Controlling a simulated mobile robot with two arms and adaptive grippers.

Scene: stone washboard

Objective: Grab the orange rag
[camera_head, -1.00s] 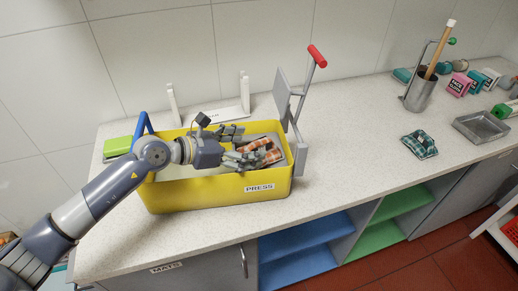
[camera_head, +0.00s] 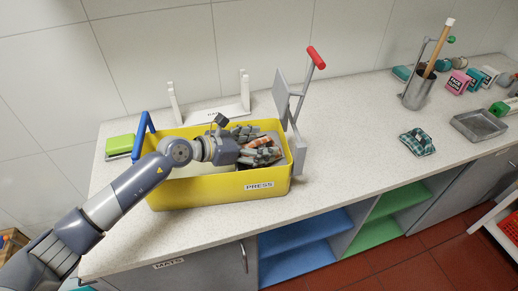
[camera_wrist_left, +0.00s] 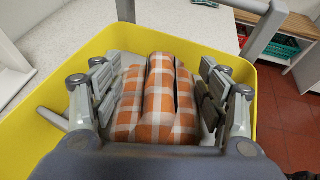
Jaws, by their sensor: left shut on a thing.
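The orange-and-white checked rag (camera_head: 264,144) lies inside the yellow press bucket (camera_head: 215,194) on the counter. It fills the middle of the left wrist view (camera_wrist_left: 155,100). My left gripper (camera_head: 258,148) reaches into the bucket from the left. Its two fingers press against the rag from both sides in the left wrist view (camera_wrist_left: 157,92), so it is shut on the rag. The rag's underside is hidden. My right gripper is not in view.
The grey press with a red-tipped lever (camera_head: 317,58) stands at the bucket's right end. A blue handle (camera_head: 143,133) is at its left. A green checked cloth (camera_head: 417,142), a metal tray (camera_head: 479,125) and a steel container (camera_head: 419,93) stand farther right. The counter between is clear.

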